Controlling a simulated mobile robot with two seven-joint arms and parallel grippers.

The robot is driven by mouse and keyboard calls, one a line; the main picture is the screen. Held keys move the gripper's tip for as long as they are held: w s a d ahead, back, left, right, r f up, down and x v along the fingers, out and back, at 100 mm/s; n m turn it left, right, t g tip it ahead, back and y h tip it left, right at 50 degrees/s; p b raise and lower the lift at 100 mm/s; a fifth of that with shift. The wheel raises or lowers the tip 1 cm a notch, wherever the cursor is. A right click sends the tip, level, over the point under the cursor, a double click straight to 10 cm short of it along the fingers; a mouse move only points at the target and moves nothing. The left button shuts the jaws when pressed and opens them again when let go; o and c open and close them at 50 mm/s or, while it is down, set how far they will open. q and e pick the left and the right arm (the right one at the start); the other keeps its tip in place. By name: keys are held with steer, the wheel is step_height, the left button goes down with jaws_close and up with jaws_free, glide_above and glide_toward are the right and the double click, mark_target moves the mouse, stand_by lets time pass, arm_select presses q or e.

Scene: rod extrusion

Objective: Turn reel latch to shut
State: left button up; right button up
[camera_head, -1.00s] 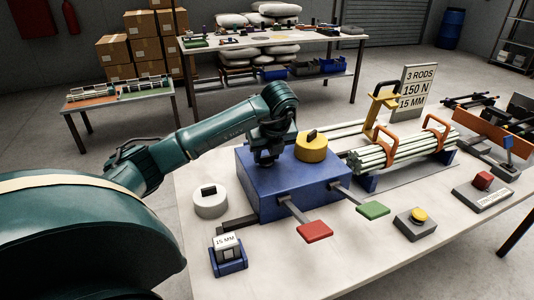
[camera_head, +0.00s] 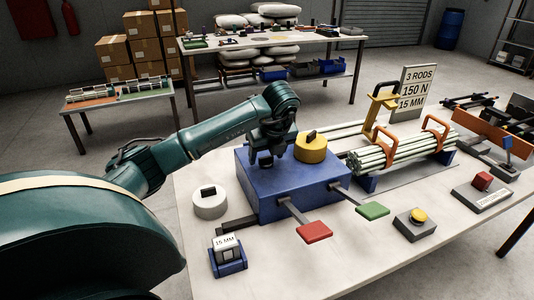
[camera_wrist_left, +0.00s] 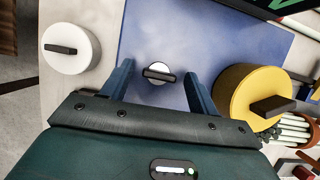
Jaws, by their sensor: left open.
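A small latch (camera_wrist_left: 159,74), a dark bar across a pale round base, sits on top of the blue box (camera_head: 318,187). In the left wrist view it lies between the two fingers of my left gripper (camera_wrist_left: 159,68), its bar roughly crosswise to them. The fingers are open and I see a gap on either side of the latch. In the head view my left gripper (camera_head: 262,162) is over the left part of the blue box and hides the latch. My right gripper is not in view.
A yellow knob (camera_head: 311,148) stands on the box beside my left gripper. A white round piece with a dark bar (camera_head: 210,203) is left of the box. Red (camera_head: 314,232) and green (camera_head: 373,210) paddles stick out in front. Rods (camera_head: 400,151) lie bundled to the right.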

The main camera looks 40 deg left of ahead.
arm_select(q)
steer(key=v, duration=0.5)
steer(key=p+v, duration=0.3)
steer(key=v, duration=0.5)
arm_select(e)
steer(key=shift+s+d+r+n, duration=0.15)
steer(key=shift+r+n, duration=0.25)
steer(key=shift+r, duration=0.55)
